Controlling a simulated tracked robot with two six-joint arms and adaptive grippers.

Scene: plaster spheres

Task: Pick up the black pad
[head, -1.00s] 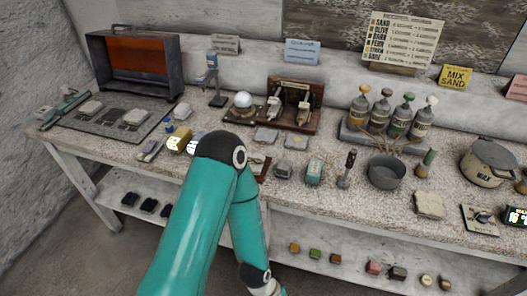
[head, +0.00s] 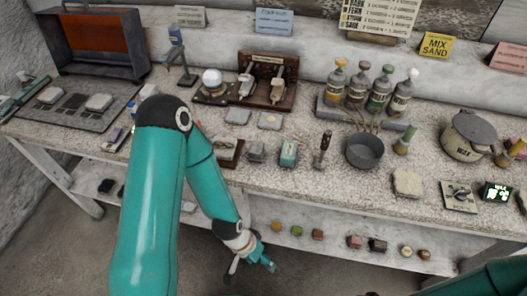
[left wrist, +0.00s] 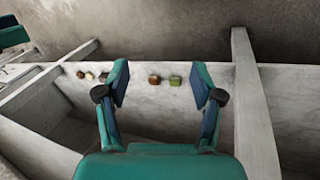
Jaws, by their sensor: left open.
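Black pads (head: 105,186) lie on the lower shelf at the left in the head view; my left arm partly hides this group. A dark square (head: 75,101) also lies on the grey mat on the bench top, between two paler blocks; I cannot tell whether it is a pad. My left gripper (head: 250,267) is open and empty, low in front of the lower shelf and well to the right of the black pads. It also shows open in the left wrist view (left wrist: 160,95), where no black pad shows. My right gripper is out of view.
The bench top above is crowded with bottles (head: 361,85), a grey bowl (head: 365,149) and a lidded pot (head: 469,137). The floor in front is clear.

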